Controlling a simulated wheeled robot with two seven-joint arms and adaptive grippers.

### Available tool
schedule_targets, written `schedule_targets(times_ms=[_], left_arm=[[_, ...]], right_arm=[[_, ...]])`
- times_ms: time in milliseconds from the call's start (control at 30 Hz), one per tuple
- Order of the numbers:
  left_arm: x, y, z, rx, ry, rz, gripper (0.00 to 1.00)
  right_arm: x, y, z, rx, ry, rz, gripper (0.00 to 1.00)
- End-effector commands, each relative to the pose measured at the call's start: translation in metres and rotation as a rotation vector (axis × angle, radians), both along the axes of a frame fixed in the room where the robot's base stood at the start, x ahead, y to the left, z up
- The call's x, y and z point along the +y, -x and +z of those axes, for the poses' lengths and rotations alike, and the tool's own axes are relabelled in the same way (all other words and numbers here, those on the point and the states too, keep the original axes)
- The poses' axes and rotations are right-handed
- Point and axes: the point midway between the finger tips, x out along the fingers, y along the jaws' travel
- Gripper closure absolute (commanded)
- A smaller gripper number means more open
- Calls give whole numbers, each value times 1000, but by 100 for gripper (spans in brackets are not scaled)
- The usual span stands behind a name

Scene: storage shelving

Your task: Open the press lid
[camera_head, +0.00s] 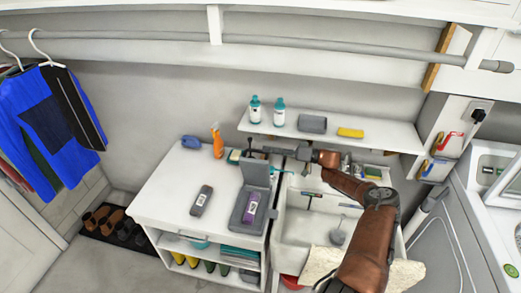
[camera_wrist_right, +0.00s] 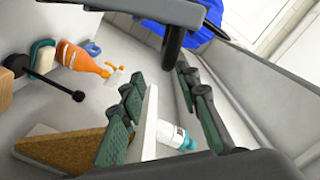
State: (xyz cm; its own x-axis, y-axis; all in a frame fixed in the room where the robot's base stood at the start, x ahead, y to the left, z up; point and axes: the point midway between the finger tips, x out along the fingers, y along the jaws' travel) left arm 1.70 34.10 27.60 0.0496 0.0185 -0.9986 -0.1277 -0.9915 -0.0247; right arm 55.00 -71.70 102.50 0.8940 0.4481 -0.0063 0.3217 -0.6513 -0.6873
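The grey press (camera_head: 237,207) stands on the white counter, and a purple item (camera_head: 250,207) lies in its base. Its grey lid (camera_head: 256,173) stands raised at the back of the base, tilted up. My right gripper (camera_head: 290,152) is just above and behind the lid, its arm coming in from the lower right. In the wrist view its green-padded fingers (camera_wrist_right: 158,100) are apart, with no held object clear between them. A dark grey piece (camera_wrist_right: 172,25) crosses the top of that view; I cannot tell if it is the lid. My left gripper is out of view.
A shelf (camera_head: 375,135) with bottles, a grey box (camera_head: 312,124) and a yellow sponge (camera_head: 350,132) is close behind the right gripper. An orange bottle (camera_head: 217,140) stands at the counter's back. A sink (camera_head: 305,222) is right of the counter.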

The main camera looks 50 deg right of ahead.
Motion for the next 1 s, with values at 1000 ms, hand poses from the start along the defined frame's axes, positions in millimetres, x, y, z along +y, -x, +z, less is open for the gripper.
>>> schedule_targets(times_ms=[1000], left_arm=[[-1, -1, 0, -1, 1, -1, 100]], right_arm=[[-29, 56, -2, 4, 1, -4, 71]])
